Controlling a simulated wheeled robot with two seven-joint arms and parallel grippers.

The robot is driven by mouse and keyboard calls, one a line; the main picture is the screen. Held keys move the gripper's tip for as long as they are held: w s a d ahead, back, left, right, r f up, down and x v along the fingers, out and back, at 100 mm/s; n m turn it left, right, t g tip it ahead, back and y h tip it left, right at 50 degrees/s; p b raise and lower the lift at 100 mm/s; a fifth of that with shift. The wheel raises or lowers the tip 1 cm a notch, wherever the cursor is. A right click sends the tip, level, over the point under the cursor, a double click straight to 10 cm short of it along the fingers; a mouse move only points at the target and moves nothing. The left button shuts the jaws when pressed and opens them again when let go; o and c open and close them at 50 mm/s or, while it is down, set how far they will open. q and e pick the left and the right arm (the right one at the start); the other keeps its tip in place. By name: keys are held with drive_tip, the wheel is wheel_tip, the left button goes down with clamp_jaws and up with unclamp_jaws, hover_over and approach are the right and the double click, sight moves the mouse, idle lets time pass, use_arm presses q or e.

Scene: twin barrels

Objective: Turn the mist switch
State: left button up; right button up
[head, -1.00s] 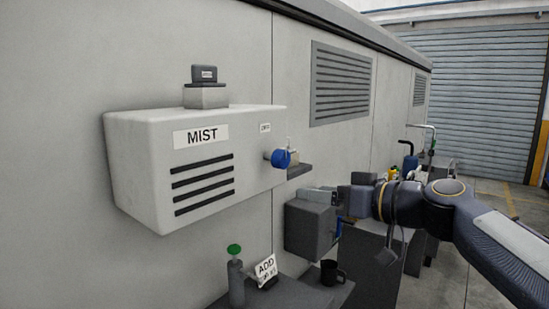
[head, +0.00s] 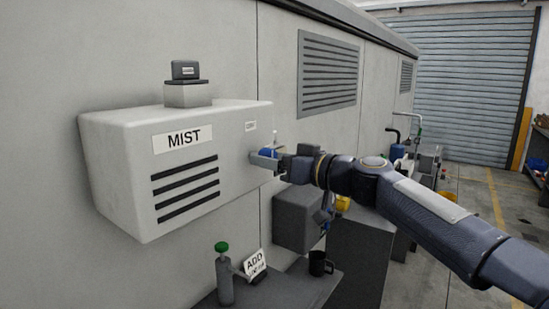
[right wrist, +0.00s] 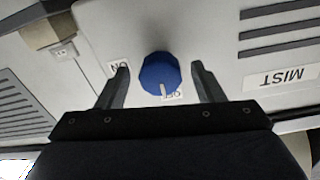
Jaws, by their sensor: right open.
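The white MIST box (head: 130,150) is fixed to the grey wall, with a MIST label and dark slots on its front. Its blue round switch knob (head: 268,153) is on the right side face, mostly hidden behind my right gripper (head: 264,160) in the head view. In the right wrist view the blue knob (right wrist: 160,72) sits between the two open fingers of my right gripper (right wrist: 163,85), with space on both sides. A white pointer mark is on the knob's lower edge. Labels reading ON and apparently OFF are beside it. My left gripper is not in view.
A small dark device (head: 186,70) stands on top of the box. Below are a shelf (head: 300,290) with a green-capped bottle (head: 224,278), a sign (head: 255,264) and a black mug (head: 319,263). A grey box (head: 300,218) is on the wall under my right arm.

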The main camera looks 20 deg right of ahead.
drive_tip(key=c, duration=1)
drive_tip(key=shift+o, duration=0.2)
drive_tip(key=shift+m, duration=0.3)
drive_tip(key=m+p, duration=0.1)
drive_tip(key=m, duration=1.6)
drive_tip(key=shift+g, duration=0.4)
drive_tip(key=o, duration=1)
drive_tip(key=shift+c, duration=0.2)
